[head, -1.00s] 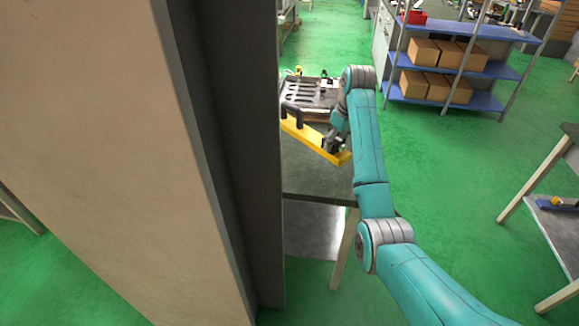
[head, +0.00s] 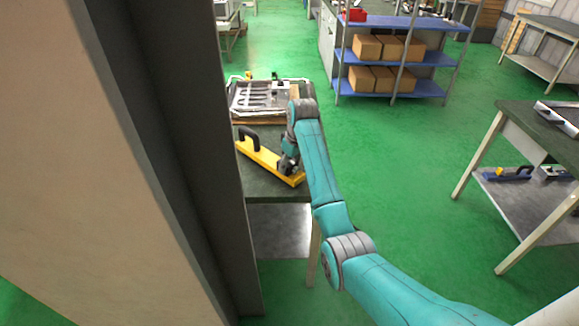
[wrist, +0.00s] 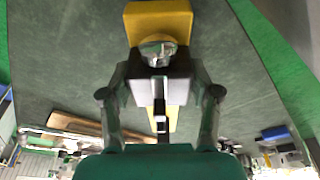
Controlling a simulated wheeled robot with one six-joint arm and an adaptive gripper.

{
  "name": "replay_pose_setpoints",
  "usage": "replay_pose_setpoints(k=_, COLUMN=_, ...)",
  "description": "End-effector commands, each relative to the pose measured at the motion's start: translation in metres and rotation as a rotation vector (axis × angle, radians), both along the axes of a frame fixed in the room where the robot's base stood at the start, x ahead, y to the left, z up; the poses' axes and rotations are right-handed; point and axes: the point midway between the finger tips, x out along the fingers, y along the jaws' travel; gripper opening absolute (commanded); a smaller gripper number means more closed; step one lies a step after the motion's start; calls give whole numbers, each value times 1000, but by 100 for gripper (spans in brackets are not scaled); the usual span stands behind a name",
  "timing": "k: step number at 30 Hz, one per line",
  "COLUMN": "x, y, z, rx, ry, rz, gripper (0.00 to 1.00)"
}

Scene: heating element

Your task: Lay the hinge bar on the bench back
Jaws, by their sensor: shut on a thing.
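The hinge bar (head: 259,157) is a long yellow bar with a black handle near its far left end. It lies along or just above the dark top of the bench (head: 242,185); I cannot tell whether it touches. My gripper (head: 289,168) is shut on it near its near right end. In the wrist view the yellow end of the bar (wrist: 158,22) shows beyond my gripper (wrist: 157,95), which hides most of the bar's middle.
A metal fixture tray (head: 262,97) stands at the back of the bench. A large pillar (head: 150,160) blocks the left side. A blue shelf with cardboard boxes (head: 375,78) stands behind. Another bench (head: 520,120) is at right. Green floor between is clear.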

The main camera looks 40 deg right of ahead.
Motion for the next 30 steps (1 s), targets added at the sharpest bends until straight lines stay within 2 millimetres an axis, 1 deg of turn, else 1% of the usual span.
replay_pose_setpoints(k=3, x=1, y=0, z=-10, rx=-1, ry=-3, rz=1, gripper=0)
replay_pose_setpoints(k=14, x=1, y=0, z=-12, rx=-1, ry=-4, rz=1, gripper=0)
replay_pose_setpoints(k=15, x=0, y=0, z=-14, rx=0, ry=0, rz=1, gripper=67)
replay_pose_setpoints(k=17, x=0, y=0, z=-14, rx=0, ry=0, rz=1, gripper=82)
replay_pose_setpoints(k=18, x=0, y=0, z=-14, rx=0, ry=0, rz=1, gripper=87)
replay_pose_setpoints(k=27, x=0, y=0, z=-13, rx=0, ry=0, rz=1, gripper=87)
replay_pose_setpoints(k=30, x=1, y=0, z=-9, rx=-1, ry=-1, rz=1, gripper=87)
